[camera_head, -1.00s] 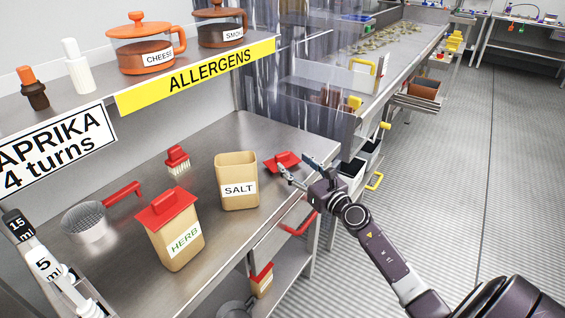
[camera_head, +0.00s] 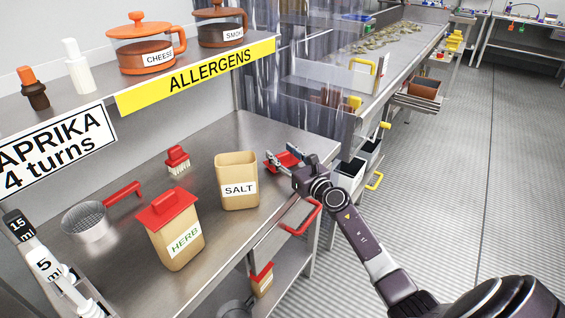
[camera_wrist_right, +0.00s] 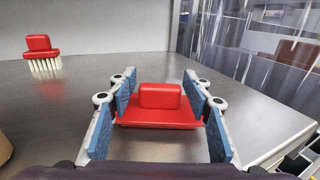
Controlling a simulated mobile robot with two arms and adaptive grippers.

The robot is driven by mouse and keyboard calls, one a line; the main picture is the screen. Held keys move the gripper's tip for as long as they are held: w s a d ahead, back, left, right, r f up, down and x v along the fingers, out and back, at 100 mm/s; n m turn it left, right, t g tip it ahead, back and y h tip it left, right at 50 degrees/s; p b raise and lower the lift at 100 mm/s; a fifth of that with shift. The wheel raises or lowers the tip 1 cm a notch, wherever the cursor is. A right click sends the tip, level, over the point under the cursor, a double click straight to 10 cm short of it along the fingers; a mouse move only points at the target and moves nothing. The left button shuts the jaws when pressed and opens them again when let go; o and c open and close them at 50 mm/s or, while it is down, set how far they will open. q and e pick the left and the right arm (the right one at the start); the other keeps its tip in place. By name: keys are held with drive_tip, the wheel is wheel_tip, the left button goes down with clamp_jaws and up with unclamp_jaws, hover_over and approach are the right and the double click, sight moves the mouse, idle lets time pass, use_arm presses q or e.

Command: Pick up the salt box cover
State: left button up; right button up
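The salt box (camera_head: 238,170) stands open on the steel table with no cover on it. Its red cover (camera_head: 284,163) lies on the table to the right of the box. My right gripper (camera_head: 284,156) is at the cover. In the right wrist view the cover (camera_wrist_right: 160,104) sits between the two blue-padded fingers of my open right gripper (camera_wrist_right: 162,110), its raised handle upward. Gaps show between the handle and both fingers. My left gripper is not in view.
A herb box (camera_head: 173,235) with a red cover, a metal sieve (camera_head: 90,222) with a red handle and a red brush (camera_head: 178,160) stand on the table (camera_head: 215,270). The allergens shelf (camera_head: 195,75) overhangs the back. A plastic curtain (camera_head: 290,60) hangs behind.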

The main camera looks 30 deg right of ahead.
drive_tip(key=c, duration=0.7)
